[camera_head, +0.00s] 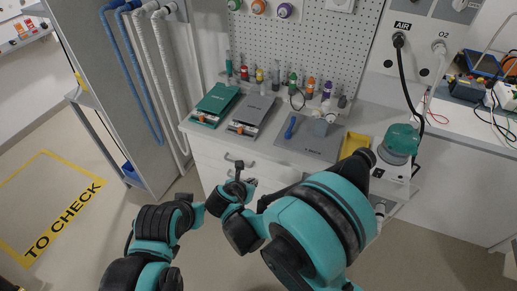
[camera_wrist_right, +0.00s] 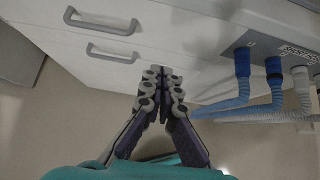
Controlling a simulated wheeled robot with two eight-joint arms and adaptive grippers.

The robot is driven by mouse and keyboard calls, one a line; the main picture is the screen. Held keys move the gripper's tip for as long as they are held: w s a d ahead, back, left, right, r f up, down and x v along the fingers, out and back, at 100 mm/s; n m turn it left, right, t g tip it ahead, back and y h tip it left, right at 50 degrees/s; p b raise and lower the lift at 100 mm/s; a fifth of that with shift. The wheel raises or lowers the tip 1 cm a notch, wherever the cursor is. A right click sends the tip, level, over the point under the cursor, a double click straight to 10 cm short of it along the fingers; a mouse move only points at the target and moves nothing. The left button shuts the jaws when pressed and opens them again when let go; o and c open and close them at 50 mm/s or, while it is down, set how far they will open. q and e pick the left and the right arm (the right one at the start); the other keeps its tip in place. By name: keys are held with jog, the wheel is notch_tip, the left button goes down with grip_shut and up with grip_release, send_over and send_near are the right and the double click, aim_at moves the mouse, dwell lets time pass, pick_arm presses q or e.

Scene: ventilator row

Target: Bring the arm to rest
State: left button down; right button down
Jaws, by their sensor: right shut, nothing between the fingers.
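My right arm (camera_head: 318,215), teal and black, fills the lower middle of the head view. Its gripper (camera_head: 240,167) is small there, in front of the white drawers. In the right wrist view the right gripper (camera_wrist_right: 163,78) is shut, its fingertips together with nothing between them. It points towards the drawer fronts, apart from the handles as far as I can tell. Part of my left arm (camera_head: 152,230) shows at the lower left; I cannot make out its gripper.
White drawers (camera_wrist_right: 60,50) with grey handles stand ahead. Blue hoses (camera_head: 135,85) hang on a grey panel at the left; they also show in the wrist view (camera_wrist_right: 243,85). The counter holds a green tray (camera_head: 215,102) and a grey mat (camera_head: 325,145). Open floor (camera_head: 60,215) lies left.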

jog(key=s+d+r+m+g+y, duration=0.1)
jog(key=s+d+r+m, duration=0.1)
jog(key=d+r+m, duration=0.35)
jog(key=s+d+r+m+g, duration=0.1)
jog(key=s+d+r+m, duration=0.2)
jog(key=d+m, duration=0.5)
jog(key=s+d+r+m+y, duration=0.1)
jog(key=s+d+m, duration=0.3)
jog(key=m, duration=0.5)
jog(key=s+d+r+m+y, duration=0.1)
jog(key=s+d+r+m, duration=0.2)
jog(key=s+d+m, duration=0.2)
jog(key=s+m, duration=0.3)
jog(key=m, duration=0.1)
jog(key=shift+d+r, duration=0.15)
jog(key=shift+m, duration=0.25)
